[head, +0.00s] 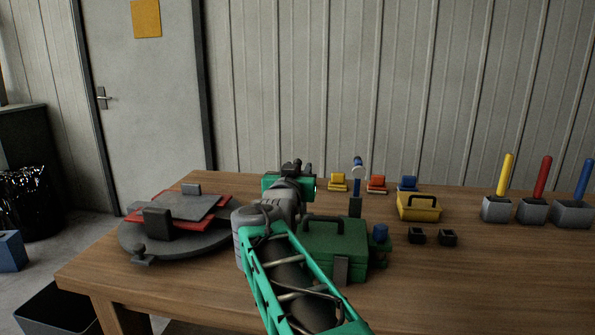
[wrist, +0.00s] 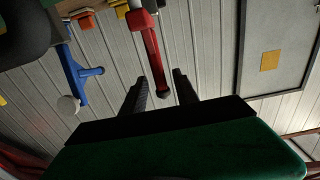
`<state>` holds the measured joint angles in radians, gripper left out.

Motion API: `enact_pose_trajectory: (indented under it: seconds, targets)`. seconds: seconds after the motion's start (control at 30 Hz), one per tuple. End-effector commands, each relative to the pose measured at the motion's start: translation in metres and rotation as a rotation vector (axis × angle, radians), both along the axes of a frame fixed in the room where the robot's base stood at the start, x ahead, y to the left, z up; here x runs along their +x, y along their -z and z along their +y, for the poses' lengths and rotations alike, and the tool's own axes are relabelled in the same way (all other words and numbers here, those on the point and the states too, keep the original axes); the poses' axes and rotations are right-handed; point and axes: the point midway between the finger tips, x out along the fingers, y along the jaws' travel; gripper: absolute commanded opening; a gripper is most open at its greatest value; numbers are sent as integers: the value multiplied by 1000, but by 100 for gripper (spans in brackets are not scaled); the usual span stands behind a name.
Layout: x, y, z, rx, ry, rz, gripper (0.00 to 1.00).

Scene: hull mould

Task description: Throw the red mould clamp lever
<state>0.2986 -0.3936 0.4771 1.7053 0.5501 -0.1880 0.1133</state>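The red clamp lever (wrist: 151,52) shows in the wrist view as a straight red bar with a dark rounded end. That end lies between the two dark fingers of my gripper (wrist: 160,77). The fingers stand apart with a gap visible beside the lever, so my gripper is open; I see no firm contact. In the head view my gripper (head: 292,170) is over the table's back middle, and it and my arm hide the red lever. A blue lever (head: 357,187) with a pale knob stands just right of it; it also shows in the wrist view (wrist: 76,75).
A green toolbox (head: 332,240) stands right of my forearm. A round grey plate with red sheets (head: 150,222) lies left. A yellow bin (head: 418,207) and grey boxes with yellow, red (head: 542,177) and blue handles stand right. The front right table (head: 480,285) is clear.

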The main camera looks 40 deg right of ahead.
Motion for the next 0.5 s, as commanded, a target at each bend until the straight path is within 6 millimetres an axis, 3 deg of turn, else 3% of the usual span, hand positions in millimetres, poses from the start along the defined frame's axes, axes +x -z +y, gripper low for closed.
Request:
enact_pose_trajectory:
  seconds: [0.27,0.5]
  targets:
    - [-1,0,3,1,-2,1,36]
    - [-30,-2,36,1,-6,-2,36]
